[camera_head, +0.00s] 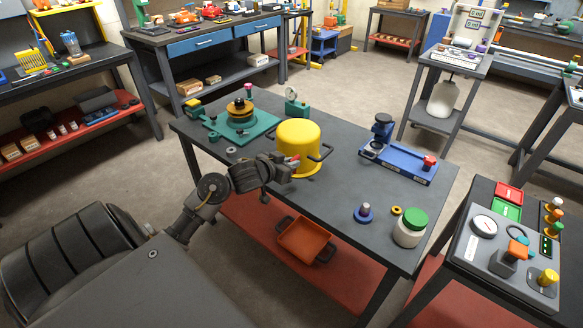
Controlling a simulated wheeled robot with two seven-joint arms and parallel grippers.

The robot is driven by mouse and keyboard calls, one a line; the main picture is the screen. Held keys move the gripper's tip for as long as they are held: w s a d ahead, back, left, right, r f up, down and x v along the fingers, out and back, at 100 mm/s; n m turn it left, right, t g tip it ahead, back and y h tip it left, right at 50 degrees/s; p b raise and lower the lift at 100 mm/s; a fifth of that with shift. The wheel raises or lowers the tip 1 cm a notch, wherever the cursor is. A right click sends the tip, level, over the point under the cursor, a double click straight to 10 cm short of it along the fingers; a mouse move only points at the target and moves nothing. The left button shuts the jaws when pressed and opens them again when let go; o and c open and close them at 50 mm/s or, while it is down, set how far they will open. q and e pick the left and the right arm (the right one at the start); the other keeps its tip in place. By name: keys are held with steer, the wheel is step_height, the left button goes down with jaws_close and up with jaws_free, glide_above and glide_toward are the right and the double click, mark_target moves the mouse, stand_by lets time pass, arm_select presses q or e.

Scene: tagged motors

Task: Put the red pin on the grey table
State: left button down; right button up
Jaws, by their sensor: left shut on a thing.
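My left gripper (289,166) reaches in from the left over the grey table (340,205), beside the yellow pot (300,135). It is shut on a small red thing (294,158), which looks like the red pin; only a bit of it shows between the fingers and the pot. The pin seems to be above the table top, but its exact height and tilt cannot be told. My right gripper is not in view.
The table also holds a green fixture (240,125), a blue device with a red knob (400,160), a blue-grey peg (363,213), a yellow ring (396,210) and a green-lidded jar (410,230). The table's front middle is bare. A control panel (505,245) stands at right.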

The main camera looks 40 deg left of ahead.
arm_select(q)
steer(key=s+d+r+p, duration=0.1)
steer(key=s+d+r, duration=0.5)
steer(key=s, duration=0.3)
steer(key=shift+r+p, duration=0.15)
steer(key=shift+p, duration=0.15)
steer(key=shift+d, duration=0.1)
